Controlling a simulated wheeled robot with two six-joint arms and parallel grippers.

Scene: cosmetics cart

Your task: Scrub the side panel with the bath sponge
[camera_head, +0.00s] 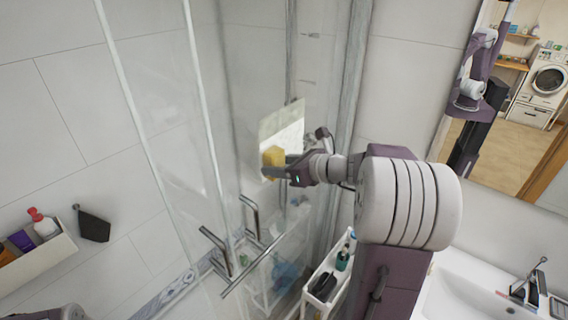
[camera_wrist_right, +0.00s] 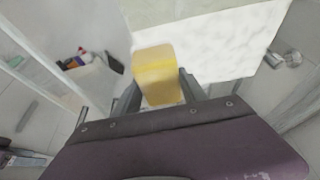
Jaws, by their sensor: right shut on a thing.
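The yellow bath sponge (camera_head: 273,156) is held between the fingers of my right gripper (camera_head: 290,168), which is shut on it. The sponge is in front of a pale rectangular patch (camera_head: 290,124) on the glass side panel (camera_head: 262,75). In the right wrist view the sponge (camera_wrist_right: 154,72) sticks out past the fingertips, with the whitish patch (camera_wrist_right: 225,50) behind it. I cannot tell whether sponge and panel touch. My left gripper is out of view; only a bit of my left arm shows at the lower left.
Metal door handles (camera_head: 240,262) stick out from the glass left of and below my right gripper. A white cart (camera_head: 318,290) with bottles stands below my right arm. A wall shelf (camera_head: 38,258) with bottles is at the left, and a sink (camera_head: 470,290) is at the lower right.

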